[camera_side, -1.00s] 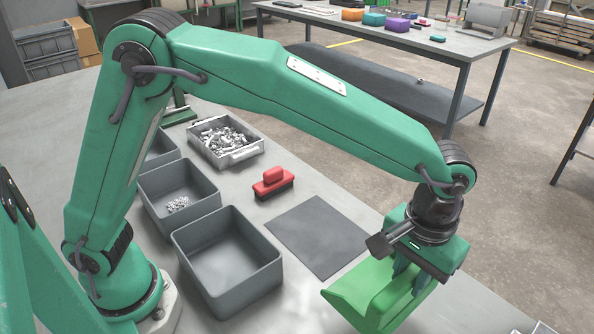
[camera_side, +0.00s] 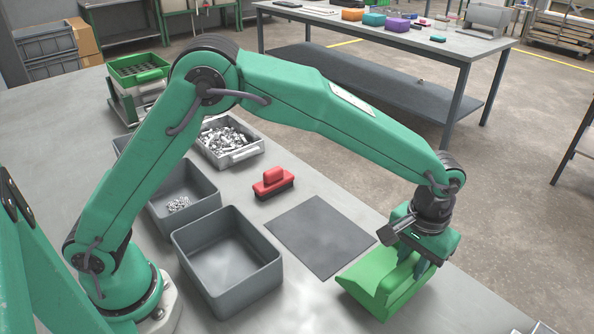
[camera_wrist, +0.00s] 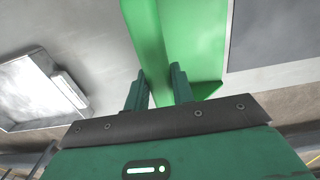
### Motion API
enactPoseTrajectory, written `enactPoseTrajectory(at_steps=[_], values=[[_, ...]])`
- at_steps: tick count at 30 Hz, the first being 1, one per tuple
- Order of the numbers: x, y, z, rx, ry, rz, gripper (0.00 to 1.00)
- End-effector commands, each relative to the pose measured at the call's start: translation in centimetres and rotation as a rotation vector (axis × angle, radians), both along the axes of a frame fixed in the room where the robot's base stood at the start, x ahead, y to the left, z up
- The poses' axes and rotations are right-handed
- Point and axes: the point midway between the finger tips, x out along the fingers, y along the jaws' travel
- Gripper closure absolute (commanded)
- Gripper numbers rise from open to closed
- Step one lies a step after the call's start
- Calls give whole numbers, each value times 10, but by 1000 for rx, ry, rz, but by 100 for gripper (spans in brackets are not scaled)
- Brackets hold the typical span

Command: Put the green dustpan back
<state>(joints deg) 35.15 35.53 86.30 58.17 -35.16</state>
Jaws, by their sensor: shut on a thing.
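The green dustpan (camera_side: 375,283) is at the front right of the table in the side view, beside the near corner of a dark grey mat (camera_side: 320,237). My gripper (camera_side: 424,268) is shut on the dustpan from above. In the wrist view, my two fingers (camera_wrist: 160,90) close on a green part of the dustpan (camera_wrist: 190,40). The mat shows in the wrist view at the upper right and is bare. I cannot tell whether the dustpan touches the table.
Open grey bins (camera_side: 228,262) and a tray of metal parts (camera_side: 230,143) line the left. A metal tray edge (camera_side: 541,328) shows at the front right.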

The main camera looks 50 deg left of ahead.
Motion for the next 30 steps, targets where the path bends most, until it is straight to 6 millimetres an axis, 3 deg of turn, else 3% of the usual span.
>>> enactPoseTrajectory(at_steps=[7, 21, 22, 24, 30], values=[[0, 0, -25, 1, 1, 0, 100], [0, 0, -30, 0, 0, 0, 100], [0, 0, -30, 0, 1, 0, 70], [0, 0, -30, 0, 1, 0, 56], [0, 0, -30, 0, 1, 0, 54]])
